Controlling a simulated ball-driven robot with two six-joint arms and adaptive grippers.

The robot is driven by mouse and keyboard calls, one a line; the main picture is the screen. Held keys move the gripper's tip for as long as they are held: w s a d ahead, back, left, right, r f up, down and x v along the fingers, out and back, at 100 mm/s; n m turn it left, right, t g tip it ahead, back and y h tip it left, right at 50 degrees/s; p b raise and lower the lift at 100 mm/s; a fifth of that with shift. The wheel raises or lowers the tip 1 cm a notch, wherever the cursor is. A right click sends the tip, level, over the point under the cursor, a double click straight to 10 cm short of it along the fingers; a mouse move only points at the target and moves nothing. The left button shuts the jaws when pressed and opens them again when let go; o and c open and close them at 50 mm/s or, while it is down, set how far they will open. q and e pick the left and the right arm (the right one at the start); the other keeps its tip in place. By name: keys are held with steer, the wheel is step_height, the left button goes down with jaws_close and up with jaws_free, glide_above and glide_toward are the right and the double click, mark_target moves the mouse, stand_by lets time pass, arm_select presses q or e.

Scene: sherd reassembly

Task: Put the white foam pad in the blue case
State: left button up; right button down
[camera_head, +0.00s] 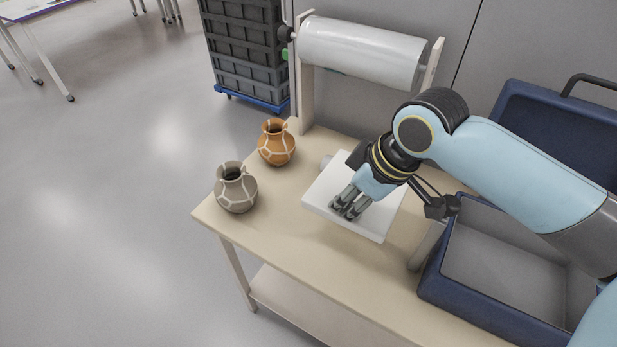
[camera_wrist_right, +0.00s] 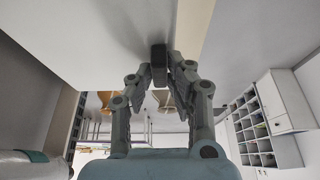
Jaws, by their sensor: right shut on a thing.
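The white foam pad (camera_head: 376,226) is a flat square slab over the wooden table, left of the case. My right gripper (camera_head: 350,207) reaches down onto the pad and is shut on it; the exact grip is partly hidden by the fingers. In the right wrist view the pad (camera_wrist_right: 75,35) fills the upper left, with the gripper's fingertips (camera_wrist_right: 159,62) close together at it. I cannot tell whether the pad is touching the table. The blue case (camera_head: 432,285) stands open at the right, with a grey interior and its lid raised behind. My left gripper is not in view.
A grey vase (camera_head: 236,190) and an orange vase (camera_head: 277,146), both with pale seams, stand left of the pad. A film roll (camera_head: 360,50) on a wooden stand is at the back. The table's (camera_head: 290,245) front strip is clear. The visible case interior looks empty.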

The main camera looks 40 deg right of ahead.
steer(key=shift+w+a+f+b, duration=0.1)
steer(key=shift+w+a+f, duration=0.9)
steer(key=shift+w+f, duration=0.75)
steer(key=shift+w+a+f+b, duration=0.1)
steer(key=shift+w+a+f, duration=0.85)
steer(key=shift+w+f, duration=0.8)
steer(key=shift+w+a+f+b, duration=0.1)
steer(key=shift+w+a+f, duration=0.9)
steer(key=shift+w+f, duration=0.75)
steer(key=shift+s+f, duration=0.25)
steer(key=shift+f, duration=0.05)
steer(key=c, duration=1.3)
jaws_free()
steer(key=shift+o, duration=0.2)
